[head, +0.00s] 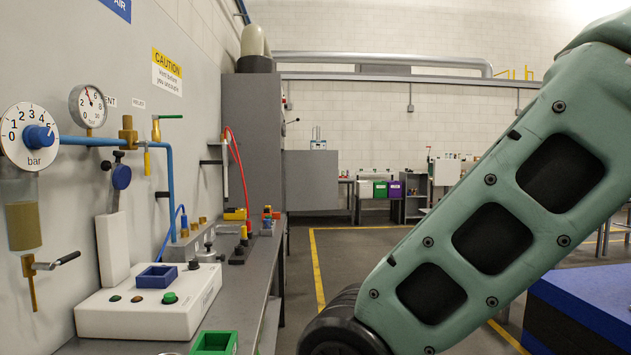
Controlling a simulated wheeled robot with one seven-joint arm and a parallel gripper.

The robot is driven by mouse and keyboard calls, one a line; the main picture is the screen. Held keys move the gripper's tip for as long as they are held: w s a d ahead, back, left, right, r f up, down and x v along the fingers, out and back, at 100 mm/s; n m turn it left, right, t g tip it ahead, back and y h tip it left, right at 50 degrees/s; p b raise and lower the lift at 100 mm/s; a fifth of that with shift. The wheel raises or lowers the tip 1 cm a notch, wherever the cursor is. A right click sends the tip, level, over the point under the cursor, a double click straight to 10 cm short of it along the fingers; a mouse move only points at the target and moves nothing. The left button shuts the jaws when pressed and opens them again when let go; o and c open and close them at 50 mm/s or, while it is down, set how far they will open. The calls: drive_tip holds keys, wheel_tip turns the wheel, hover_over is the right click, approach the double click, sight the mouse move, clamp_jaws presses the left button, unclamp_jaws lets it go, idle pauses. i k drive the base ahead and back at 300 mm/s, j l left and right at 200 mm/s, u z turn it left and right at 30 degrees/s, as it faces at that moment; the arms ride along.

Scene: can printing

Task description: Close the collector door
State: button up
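A tall grey cabinet (252,130) with a beige duct elbow on top stands at the far end of the bench and looks like the collector. A flat grey panel (311,179) extends to the right from its front right edge and looks like its door, standing open. A small dark handle (292,121) shows near the cabinet's right edge, above the panel. The cabinet's opening and inside are hidden from this angle. My green arm link fills the right side of the view. My gripper is out of view.
A grey bench (255,285) along the left wall holds a white control box (150,302), a blue tray (157,276) and a green bin (214,343). A blue block (585,305) stands at lower right. Yellow-lined floor (350,250) beyond the bench is clear.

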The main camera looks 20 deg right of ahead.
sight(312, 175)
drive_tip(key=z, duration=0.35)
drive_tip(key=k+z, duration=0.15)
drive_tip(key=z, duration=0.2)
drive_tip(key=l+z, duration=0.1)
drive_tip(key=z, duration=0.25)
drive_tip(key=i+j, duration=0.1)
drive_tip(key=i, duration=0.4)
drive_tip(key=i+j+z, duration=0.1)
drive_tip(key=i, duration=0.35)
drive_tip(key=i+j, duration=0.1)
drive_tip(key=i, duration=1.4)
drive_tip(key=i+j, duration=0.1)
drive_tip(key=i, duration=8.9)
drive_tip(key=i+l+u, duration=0.1)
drive_tip(key=u, duration=0.35)
drive_tip(key=i+l+u, duration=0.2)
drive_tip(key=u, duration=0.25)
drive_tip(key=i+l+u, duration=0.25)
drive_tip(key=u, duration=0.2)
